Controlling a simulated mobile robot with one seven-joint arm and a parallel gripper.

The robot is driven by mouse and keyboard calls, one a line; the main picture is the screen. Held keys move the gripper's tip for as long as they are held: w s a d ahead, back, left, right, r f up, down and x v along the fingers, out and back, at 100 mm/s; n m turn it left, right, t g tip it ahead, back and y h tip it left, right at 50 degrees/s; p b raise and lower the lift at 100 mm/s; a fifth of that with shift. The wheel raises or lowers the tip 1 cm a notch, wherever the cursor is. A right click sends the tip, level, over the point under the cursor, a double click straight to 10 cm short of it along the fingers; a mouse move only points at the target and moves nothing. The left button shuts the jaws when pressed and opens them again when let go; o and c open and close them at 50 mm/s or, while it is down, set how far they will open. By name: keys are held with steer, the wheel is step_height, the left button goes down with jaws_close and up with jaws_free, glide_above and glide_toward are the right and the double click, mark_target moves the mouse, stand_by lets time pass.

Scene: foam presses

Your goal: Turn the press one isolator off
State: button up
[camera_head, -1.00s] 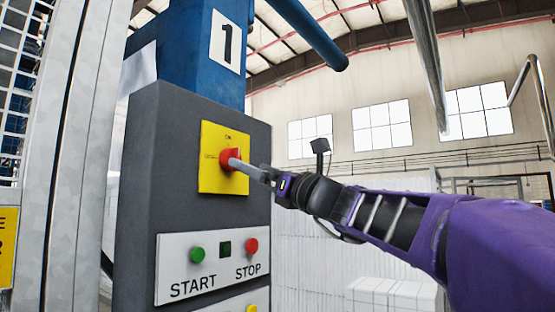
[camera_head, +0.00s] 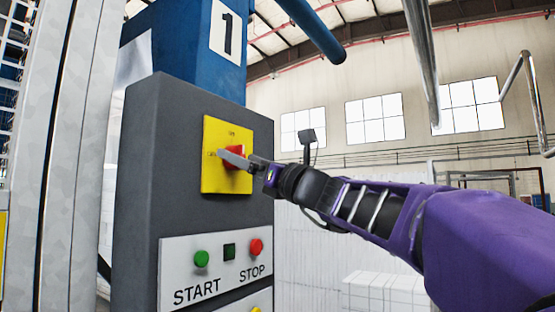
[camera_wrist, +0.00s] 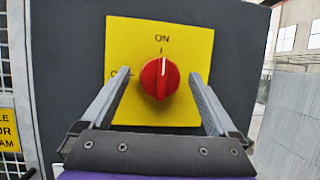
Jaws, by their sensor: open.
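The press one isolator is a red rotary knob (camera_wrist: 158,79) on a square yellow plate (camera_wrist: 190,40). The knob's white mark points up to ON; a partly hidden label, seemingly OFF, is on the plate's left side. My gripper (camera_wrist: 160,80) is open in the wrist view, one finger on each side of the knob with a visible gap to each. In the head view my gripper (camera_head: 238,160) is in front of the yellow plate (camera_head: 213,135) and partly hides the red knob (camera_head: 236,151). Whether a fingertip touches the plate cannot be told.
Below the plate, a white panel (camera_head: 210,275) carries a green START button (camera_head: 201,258) and a red STOP button (camera_head: 256,247). They sit on a dark grey cabinet (camera_head: 150,190) under a blue column marked 1 (camera_head: 185,40). Metal fencing stands at left.

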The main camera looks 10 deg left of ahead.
steer(key=c, duration=1.4)
steer(key=shift+o, duration=0.2)
steer(key=shift+f+n+g+y, duration=0.1)
steer(key=shift+n+g+y, duration=0.2)
steer(key=shift+n, duration=0.3)
steer(key=n+g+p, duration=0.1)
steer(key=n+g, duration=0.2)
steer(key=n, duration=0.3)
steer(key=n+g+p, duration=0.1)
steer(key=n+g, duration=0.2)
steer(key=n, duration=0.3)
steer(key=n+g+p, duration=0.1)
steer(key=n+g, duration=0.2)
steer(key=n, duration=0.3)
steer(key=shift+w+d+r, duration=0.2)
steer(key=shift+w+r, duration=0.15)
steer(key=n+g+h+p, duration=0.1)
steer(key=n+p, duration=0.1)
steer(key=n, duration=0.2)
steer(key=shift+p, duration=0.35)
steer(key=shift+f+n+h, duration=0.1)
steer(key=shift+n+h, duration=0.2)
steer(key=shift+n, duration=0.1)
